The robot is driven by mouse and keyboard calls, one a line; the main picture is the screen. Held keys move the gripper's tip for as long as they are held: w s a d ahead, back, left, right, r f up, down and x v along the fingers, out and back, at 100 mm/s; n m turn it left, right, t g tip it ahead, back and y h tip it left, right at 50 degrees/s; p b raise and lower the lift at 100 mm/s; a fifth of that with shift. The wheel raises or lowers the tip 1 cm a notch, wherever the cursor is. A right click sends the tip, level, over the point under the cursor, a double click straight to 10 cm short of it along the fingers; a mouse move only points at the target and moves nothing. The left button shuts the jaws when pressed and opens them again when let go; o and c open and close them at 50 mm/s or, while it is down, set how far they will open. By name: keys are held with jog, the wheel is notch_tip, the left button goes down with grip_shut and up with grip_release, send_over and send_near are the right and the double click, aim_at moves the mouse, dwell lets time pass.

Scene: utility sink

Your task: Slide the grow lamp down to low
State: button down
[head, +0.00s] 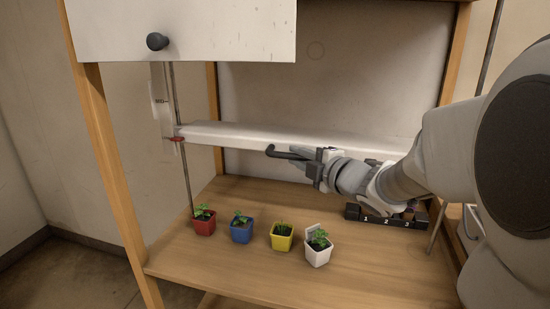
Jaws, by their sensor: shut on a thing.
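The grow lamp (235,133) is a long white bar across the wooden stand, between a thin metal rod at the left and a post at the right. A red pointer (177,139) at its left end sits below the "MID" mark on the white scale (161,103). A dark bar handle (283,153) is at the lamp's front. My gripper (308,155) is at the right part of this handle and shut on it. The fingertips are small and partly hidden, and my arm covers the lamp's right end.
Red (204,222), blue (241,230), yellow (282,237) and white (318,249) potted plants stand on the shelf below the lamp. A black numbered rack (352,212) is under my arm. A white panel with a dark knob (157,41) hangs above.

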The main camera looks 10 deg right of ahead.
jog(key=shift+f, duration=0.4)
jog(key=c, duration=0.8)
grip_release()
jog(key=shift+r, duration=0.1)
jog(key=shift+s+d+r, duration=0.15)
jog(key=shift+s, duration=0.15)
jog(key=p+v, duration=0.3)
jog(key=v, duration=1.3)
jog(key=shift+s, duration=0.35)
jog(key=shift+d, duration=0.15)
